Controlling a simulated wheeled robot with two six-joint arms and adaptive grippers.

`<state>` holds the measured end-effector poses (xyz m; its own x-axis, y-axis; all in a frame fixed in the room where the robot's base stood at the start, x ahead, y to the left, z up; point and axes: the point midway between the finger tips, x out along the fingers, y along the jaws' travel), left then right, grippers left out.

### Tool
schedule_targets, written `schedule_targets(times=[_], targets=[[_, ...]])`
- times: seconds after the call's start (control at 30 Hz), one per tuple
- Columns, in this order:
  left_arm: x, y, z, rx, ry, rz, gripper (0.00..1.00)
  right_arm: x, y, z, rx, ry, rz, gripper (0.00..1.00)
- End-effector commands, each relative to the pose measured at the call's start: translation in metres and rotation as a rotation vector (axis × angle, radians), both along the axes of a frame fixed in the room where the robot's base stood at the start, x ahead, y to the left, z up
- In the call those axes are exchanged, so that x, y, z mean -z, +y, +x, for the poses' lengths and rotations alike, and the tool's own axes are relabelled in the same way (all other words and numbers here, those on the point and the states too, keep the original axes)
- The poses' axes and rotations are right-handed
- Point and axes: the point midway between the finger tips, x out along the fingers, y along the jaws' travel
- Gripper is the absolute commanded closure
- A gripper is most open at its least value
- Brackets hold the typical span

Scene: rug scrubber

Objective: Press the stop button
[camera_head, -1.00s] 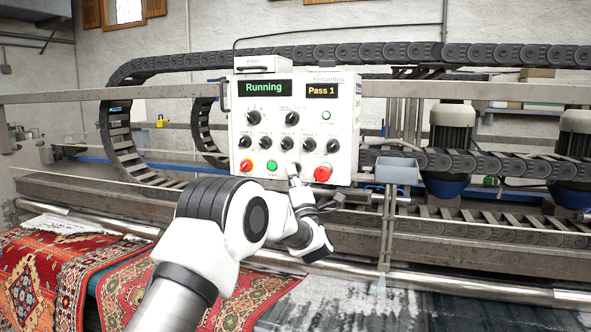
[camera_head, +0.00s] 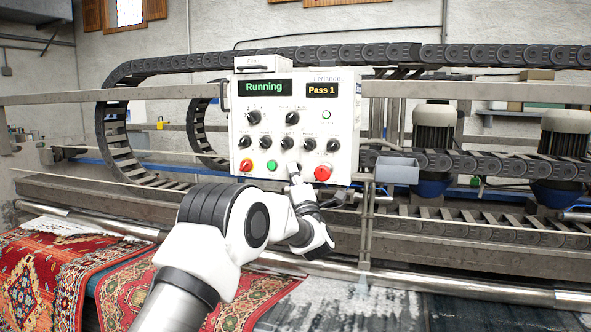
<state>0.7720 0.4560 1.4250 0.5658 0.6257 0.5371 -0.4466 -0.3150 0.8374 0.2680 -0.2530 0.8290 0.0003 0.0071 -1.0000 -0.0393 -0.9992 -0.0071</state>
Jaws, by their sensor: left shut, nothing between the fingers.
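The white control panel (camera_head: 345,115) faces me, with a "Running" display (camera_head: 265,88) and a "Pass 1" display (camera_head: 322,90). My left gripper (camera_head: 295,171) is shut and empty. Its tip is at the panel's lower edge, between the green button and the large red button. It covers whatever sits there on the panel. I cannot tell whether the tip touches the panel. My right gripper is out of view.
A grey bin (camera_head: 397,171) hangs to the right of the panel. Black cable chains (camera_head: 120,130) and motors (camera_head: 433,130) stand behind. A metal rail (camera_head: 450,283) crosses in front, and red patterned rugs (camera_head: 40,275) lie below at left.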

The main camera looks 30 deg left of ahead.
Motion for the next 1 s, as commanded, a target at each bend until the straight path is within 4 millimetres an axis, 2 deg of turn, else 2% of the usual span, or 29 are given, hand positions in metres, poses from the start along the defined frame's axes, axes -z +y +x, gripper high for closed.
schedule_targets(times=[0.8, 1.0], targets=[[0.0, 0.001, 0.007, 0.001, 0.001, 0.0, 1.0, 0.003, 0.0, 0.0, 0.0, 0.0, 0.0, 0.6], [0.002, 0.0, 0.002, 0.001, -0.001, -0.001, 1.0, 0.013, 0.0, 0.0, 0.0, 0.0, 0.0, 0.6]])
